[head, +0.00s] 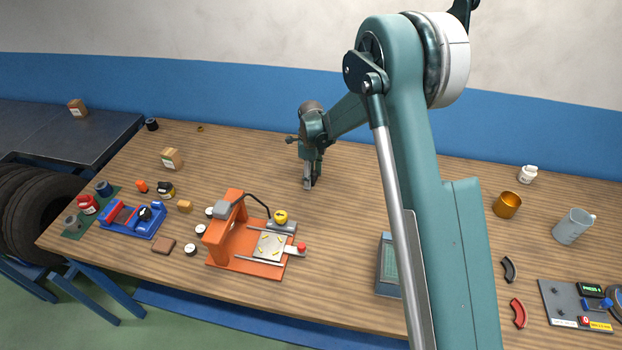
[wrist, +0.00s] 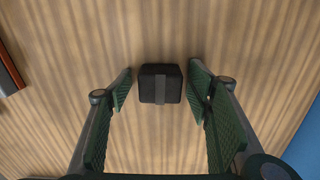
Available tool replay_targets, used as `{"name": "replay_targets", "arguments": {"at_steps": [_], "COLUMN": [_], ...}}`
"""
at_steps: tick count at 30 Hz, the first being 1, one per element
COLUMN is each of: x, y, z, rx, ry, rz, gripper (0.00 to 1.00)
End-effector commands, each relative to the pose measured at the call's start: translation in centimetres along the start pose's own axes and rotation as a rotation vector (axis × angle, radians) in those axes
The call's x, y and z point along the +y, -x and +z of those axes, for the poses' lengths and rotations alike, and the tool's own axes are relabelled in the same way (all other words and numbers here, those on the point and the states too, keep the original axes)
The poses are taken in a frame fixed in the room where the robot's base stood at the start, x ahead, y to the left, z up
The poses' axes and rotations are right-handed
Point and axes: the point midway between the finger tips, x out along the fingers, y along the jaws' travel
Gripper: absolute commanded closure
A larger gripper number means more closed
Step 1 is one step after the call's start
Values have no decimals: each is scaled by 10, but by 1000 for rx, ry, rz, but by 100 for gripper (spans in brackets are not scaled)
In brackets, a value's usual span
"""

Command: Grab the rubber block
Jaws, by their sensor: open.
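In the wrist view a small black block (wrist: 173,92) with a grey stripe down its middle lies on the wooden table; it looks like the rubber block. My gripper (wrist: 160,76) is open above it. The green ridged finger pads stand on the left and right of the block, with a gap showing on each side. In the head view my gripper (head: 312,182) points down at the table's middle. The block cannot be made out there, behind or below the fingers.
An orange press (head: 225,235) stands nearer on the table, left of my gripper. A blue fixture (head: 135,225) and several small parts lie further left. Bare wood surrounds my gripper.

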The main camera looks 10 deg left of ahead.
Motion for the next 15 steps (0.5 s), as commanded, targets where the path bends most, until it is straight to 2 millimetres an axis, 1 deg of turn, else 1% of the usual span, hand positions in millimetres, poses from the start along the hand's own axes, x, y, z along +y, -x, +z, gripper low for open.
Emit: {"name": "replay_targets", "arguments": {"at_steps": [6, 8, 13, 15], "x": [0, 0, 0, 0], "y": [0, 0, 0, 0], "z": [0, 0, 0, 0], "rx": [0, 0, 0, 0], "ry": [0, 0, 0, 0], "rz": [0, 0, 0, 0], "gripper": [49, 56, 78, 80]}}
